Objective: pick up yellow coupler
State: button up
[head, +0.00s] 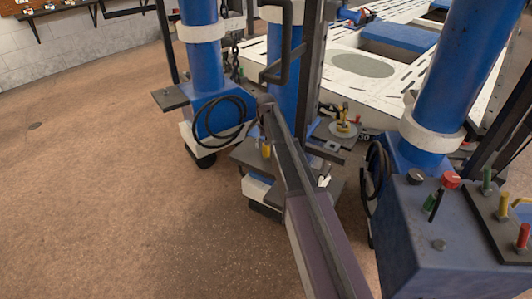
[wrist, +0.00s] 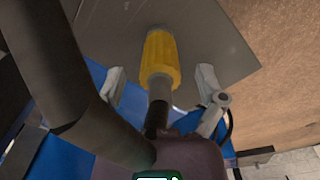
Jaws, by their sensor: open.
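A yellow coupler (wrist: 160,58) with a ribbed body, a grey collar and a black end lies over a dark grey plate (wrist: 205,35) in the wrist view. My gripper (wrist: 161,82) is open, with one pale finger on each side of the coupler. Gaps show between the fingers and the coupler, and nothing is gripped. In the head view a small yellow piece (head: 266,150) shows beside my arm above a dark shelf; it looks like the same coupler. My gripper is not clear in the head view.
A thick dark bar crosses the left of the wrist view. Blue columns (head: 289,60) and a black cable loop (head: 222,118) stand close around. Another yellow fitting (head: 343,119) stands on a platform to the right. A control box (head: 430,235) is front right. Open floor (head: 100,170) lies left.

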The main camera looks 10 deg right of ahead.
jog(key=shift+f+b, duration=0.85)
jog(key=shift+f, duration=0.3)
grip_shut()
